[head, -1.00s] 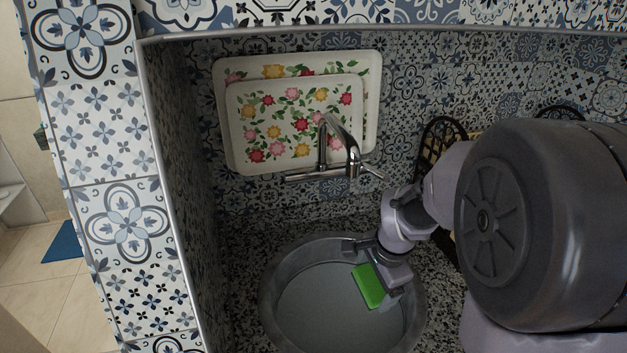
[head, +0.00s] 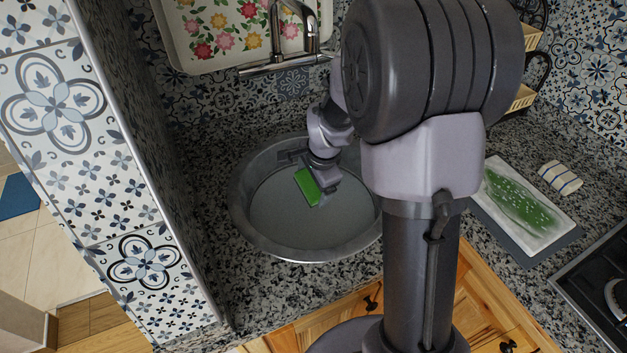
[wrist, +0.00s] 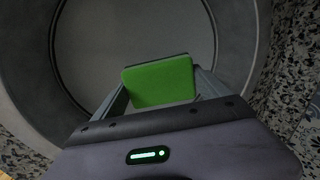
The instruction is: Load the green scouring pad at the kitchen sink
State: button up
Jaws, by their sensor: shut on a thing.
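The green scouring pad (head: 307,187) is a bright green rectangular block. My gripper (head: 318,186) is shut on it, over the round grey metal sink (head: 262,222). In the wrist view the pad (wrist: 160,80) sits between the two fingers of my gripper (wrist: 160,88), its flat green face showing. The sink's inner wall (wrist: 75,50) curves around behind it. The pad appears inside the basin's outline; its height above the bottom is hard to judge.
At right are a white-and-green dish (head: 520,205), a striped cloth (head: 560,178) and a stove (head: 600,285). A tiled wall (head: 130,120) bounds the left.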

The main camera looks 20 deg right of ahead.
aim_at(313, 183)
notch_tip(313, 183, down, 6)
jog(key=b, duration=0.5)
jog(key=shift+f, duration=1.15)
notch_tip(313, 183, up, 16)
jog(key=p, duration=1.2)
jog(key=shift+f, duration=0.25)
jog(key=shift+r+p, duration=0.1)
jog(key=shift+p, duration=0.2)
dwell(0.5)
notch_tip(313, 183, up, 4)
jog(key=p, duration=0.3)
jog(key=shift+f, duration=0.2)
